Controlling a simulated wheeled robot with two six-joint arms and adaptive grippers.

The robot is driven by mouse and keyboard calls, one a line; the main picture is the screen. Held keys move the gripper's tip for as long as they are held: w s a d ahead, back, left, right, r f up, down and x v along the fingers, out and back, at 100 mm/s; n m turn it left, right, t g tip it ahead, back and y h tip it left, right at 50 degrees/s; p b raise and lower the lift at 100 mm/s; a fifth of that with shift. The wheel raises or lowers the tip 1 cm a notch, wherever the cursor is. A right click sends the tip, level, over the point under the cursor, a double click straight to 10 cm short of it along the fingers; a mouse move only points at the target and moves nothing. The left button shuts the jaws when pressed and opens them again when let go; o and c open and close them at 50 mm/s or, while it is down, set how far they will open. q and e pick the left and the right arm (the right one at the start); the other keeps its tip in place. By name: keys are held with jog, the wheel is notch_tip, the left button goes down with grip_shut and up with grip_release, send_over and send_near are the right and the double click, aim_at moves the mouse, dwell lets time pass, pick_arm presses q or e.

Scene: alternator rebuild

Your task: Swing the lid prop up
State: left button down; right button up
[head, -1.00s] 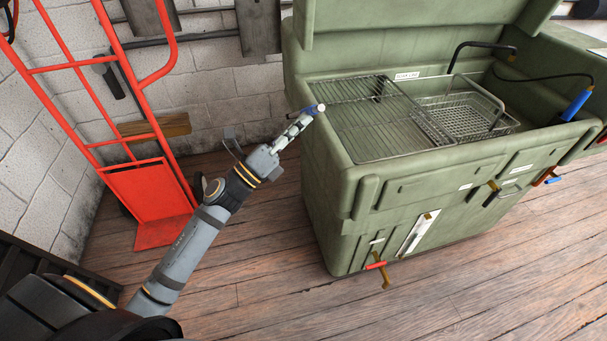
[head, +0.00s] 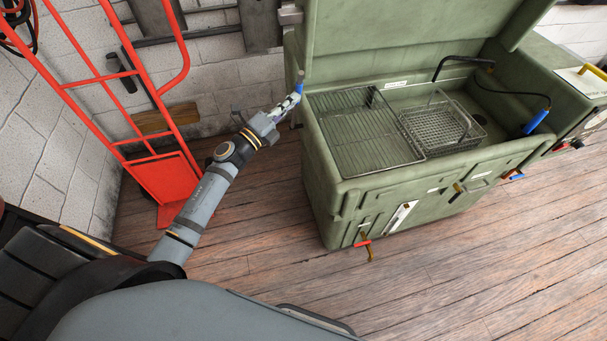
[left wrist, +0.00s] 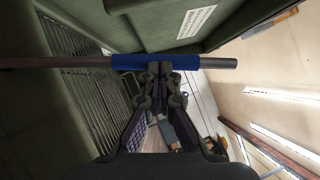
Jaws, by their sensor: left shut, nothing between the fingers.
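The lid prop is a dark bar with a blue sleeve (head: 300,79) at the left edge of the green parts washer (head: 350,200). In the left wrist view the bar runs across the picture, with its blue sleeve (left wrist: 186,62) just beyond my fingertips. My left gripper (head: 294,99) is shut, its tips together at the sleeve (left wrist: 160,70) and touching or nearly touching it; no part of the bar shows between the fingers. The washer's green lid (head: 400,40) stands raised behind the tub. My right gripper is in neither view.
A wire rack (head: 360,130) and a mesh basket (head: 440,130) sit in the washer's tub. A red hand truck (head: 160,180) leans by the white block wall at the left. Small handles, one red-tipped (head: 362,244), stick out of the washer's front. The wooden floor in front is clear.

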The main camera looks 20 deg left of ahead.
pick_arm(q)
jog(key=w+a+r+n+g+y+p, duration=0.1)
jog(key=w+a+r+n+p, duration=0.2)
jog(key=w+a+p, duration=0.3)
jog(key=w+p, duration=0.1)
jog(key=w, duration=0.2)
jog(key=shift+w+a+r+n+g+p, duration=0.15)
jog(key=shift+a+r+n+g+p, duration=0.05)
jog(key=shift+n+g+p, duration=0.1)
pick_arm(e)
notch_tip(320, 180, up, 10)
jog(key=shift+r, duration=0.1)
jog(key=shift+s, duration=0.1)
